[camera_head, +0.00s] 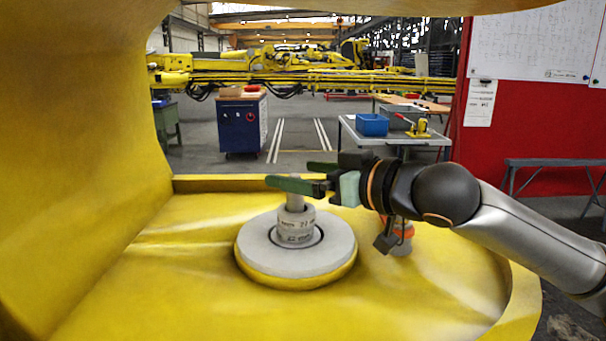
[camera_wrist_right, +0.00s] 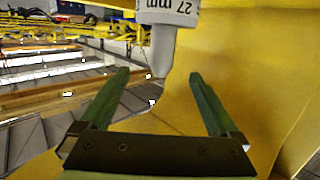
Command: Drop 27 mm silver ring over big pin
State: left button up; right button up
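The big pin (camera_head: 296,200) stands upright at the centre of a round grey disc. The grey-silver ring marked 27 mm (camera_head: 296,217) sits around the pin, above the disc, with the pin's top sticking out of it. In the right wrist view the ring (camera_wrist_right: 168,10) is cut by the top edge, and the pin's end (camera_wrist_right: 163,50) points down out of it. My right gripper (camera_head: 288,173) is open, its green fingers near the pin's top, above the ring. In the wrist view its fingers (camera_wrist_right: 160,73) are spread to either side of the pin's end and hold nothing. My left gripper is not in view.
The grey disc (camera_head: 257,249) lies on a yellow boom part (camera_head: 180,270) with raised walls at left and back. An orange-and-grey object (camera_head: 402,232) stands right of the disc, under my right arm. Behind are a blue cabinet (camera_head: 242,125) and a table with a blue bin (camera_head: 372,124).

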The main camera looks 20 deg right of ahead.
jog(key=shift+f, duration=0.15)
jog(key=b+v, duration=0.1)
jog(key=v, duration=1.1)
jog(key=shift+s+r+b, duration=0.2)
jog(key=shift+s+b, duration=0.05)
jog(key=shift+b, duration=0.15)
jog(key=shift+d, duration=0.1)
